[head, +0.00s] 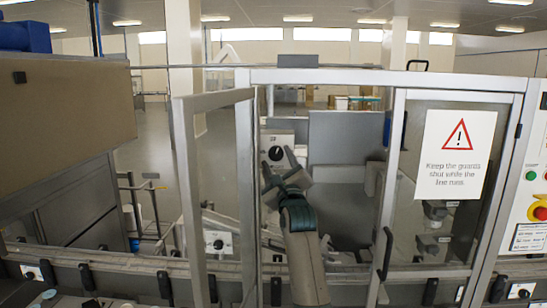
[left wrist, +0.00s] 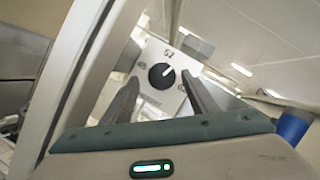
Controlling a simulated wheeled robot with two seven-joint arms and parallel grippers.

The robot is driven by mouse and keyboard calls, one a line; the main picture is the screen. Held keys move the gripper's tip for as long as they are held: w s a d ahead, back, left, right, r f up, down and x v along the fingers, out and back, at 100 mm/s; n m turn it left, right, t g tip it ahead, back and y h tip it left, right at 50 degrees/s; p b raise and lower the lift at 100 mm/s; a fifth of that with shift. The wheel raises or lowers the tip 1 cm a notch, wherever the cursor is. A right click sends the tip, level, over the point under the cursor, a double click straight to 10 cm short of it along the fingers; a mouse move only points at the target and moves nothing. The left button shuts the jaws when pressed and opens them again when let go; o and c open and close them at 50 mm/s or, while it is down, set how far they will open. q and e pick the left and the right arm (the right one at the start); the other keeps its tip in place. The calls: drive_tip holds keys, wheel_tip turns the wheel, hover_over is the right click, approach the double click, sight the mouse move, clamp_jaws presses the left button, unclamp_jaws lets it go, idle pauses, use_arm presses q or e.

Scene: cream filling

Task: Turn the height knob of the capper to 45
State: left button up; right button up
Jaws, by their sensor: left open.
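The height knob (head: 276,153) is a round black dial on a pale panel (head: 275,139) behind the open guard doorway. In the left wrist view the knob (left wrist: 162,76) has a short white pointer mark aimed to the upper right. My left gripper (head: 281,163) reaches through the doorway in front of the panel. In the left wrist view its two fingers (left wrist: 161,88) are open on either side of the knob, with gaps showing; I cannot tell how deep they reach. My right gripper is out of view.
An open framed guard door (head: 188,200) stands left of my arm. A closed guard with a warning sign (head: 456,154) stands to the right. Another dial panel (head: 218,242) is lower left. A control panel with a red button (head: 540,213) is at the right edge.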

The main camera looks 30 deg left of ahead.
use_arm(q)
drive_tip(key=shift+w+a+r, duration=0.15)
drive_tip(key=shift+w+r, duration=0.05)
drive_tip(key=shift+r, duration=0.05)
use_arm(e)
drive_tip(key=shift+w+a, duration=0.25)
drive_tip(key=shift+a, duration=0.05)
use_arm(q)
drive_tip(key=shift+s+r, duration=0.1)
drive_tip(key=shift+c, duration=0.9)
drive_tip(key=c, duration=0.9)
drive_tip(key=shift+o, duration=0.2)
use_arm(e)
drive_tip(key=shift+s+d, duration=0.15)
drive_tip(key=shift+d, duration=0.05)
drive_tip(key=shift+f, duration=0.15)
